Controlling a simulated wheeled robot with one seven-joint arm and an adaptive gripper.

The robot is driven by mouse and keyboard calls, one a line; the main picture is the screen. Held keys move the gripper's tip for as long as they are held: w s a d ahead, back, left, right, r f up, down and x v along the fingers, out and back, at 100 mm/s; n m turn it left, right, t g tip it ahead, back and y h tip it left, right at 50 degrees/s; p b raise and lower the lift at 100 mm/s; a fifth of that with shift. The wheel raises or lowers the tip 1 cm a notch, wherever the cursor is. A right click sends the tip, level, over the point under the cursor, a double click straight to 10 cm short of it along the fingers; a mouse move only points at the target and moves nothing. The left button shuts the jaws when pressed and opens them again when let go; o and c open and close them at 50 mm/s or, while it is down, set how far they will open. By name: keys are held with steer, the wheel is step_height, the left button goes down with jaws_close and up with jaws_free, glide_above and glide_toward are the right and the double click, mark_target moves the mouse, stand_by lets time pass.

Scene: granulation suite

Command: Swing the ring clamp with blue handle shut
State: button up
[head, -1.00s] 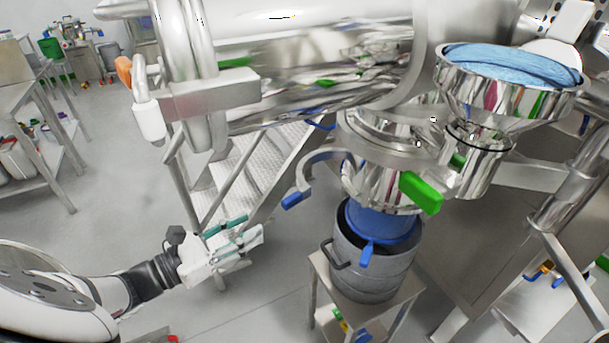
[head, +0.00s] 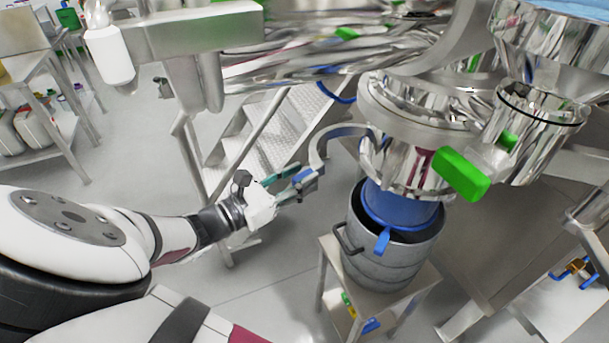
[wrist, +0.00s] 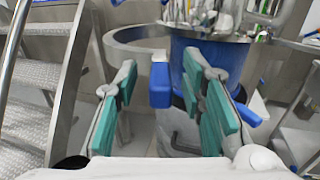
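The ring clamp (head: 319,148) is a shiny curved half-ring, swung open to the left of the steel outlet (head: 405,165). Its blue handle (head: 306,179) is at the free end. My gripper (head: 290,183) has reached the handle from the left. In the wrist view the blue handle (wrist: 160,85) stands between my two teal-padded fingers, which are spread apart. Whether either pad touches it I cannot tell. The clamp's curved band (wrist: 136,47) shows behind the handle.
A blue liner (head: 398,207) hangs from the outlet into a grey drum (head: 388,262) on a small steel table (head: 424,279). A green handle (head: 461,174) juts out at the outlet's right. Metal steps (head: 247,140) stand behind my gripper.

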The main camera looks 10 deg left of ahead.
steer(key=shift+w+d, duration=0.45)
steer(key=shift+w, duration=0.1)
jaws_close()
steer(key=shift+s+d, duration=0.1)
